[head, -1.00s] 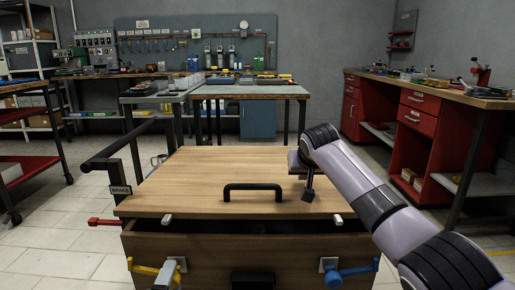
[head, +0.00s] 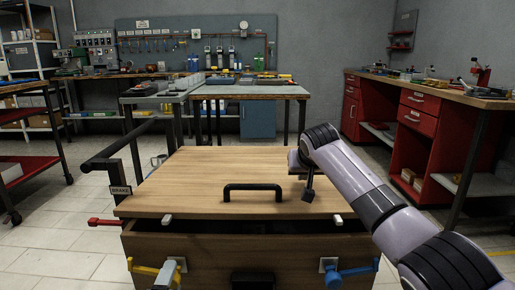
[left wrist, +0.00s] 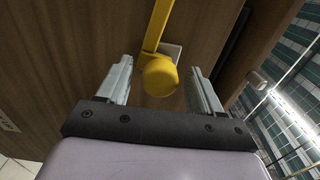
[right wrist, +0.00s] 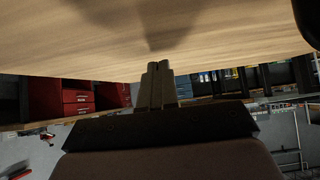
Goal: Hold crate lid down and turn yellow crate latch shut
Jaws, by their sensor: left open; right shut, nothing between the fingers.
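The wooden crate lid (head: 180,183) with its black handle (head: 252,188) lies over the crate (head: 205,249). A dark gap shows between the lid's front edge and the crate. The yellow latch (head: 143,268) is on the crate's front left. In the left wrist view its yellow knob (left wrist: 159,76) sits between the fingers of my open left gripper (left wrist: 160,82), with space on both sides. My left gripper (head: 168,272) is partly cut off in the head view. My right gripper (head: 308,196) is shut and empty, pointing down at the lid's right part; I cannot tell whether it touches.
A blue latch (head: 345,272) is on the crate's front right. A red lever (head: 104,222) sticks out at the left, below a black rail with a BRAKE sign (head: 120,190). Workbenches (head: 250,91) stand behind, and a red bench (head: 420,120) stands at the right.

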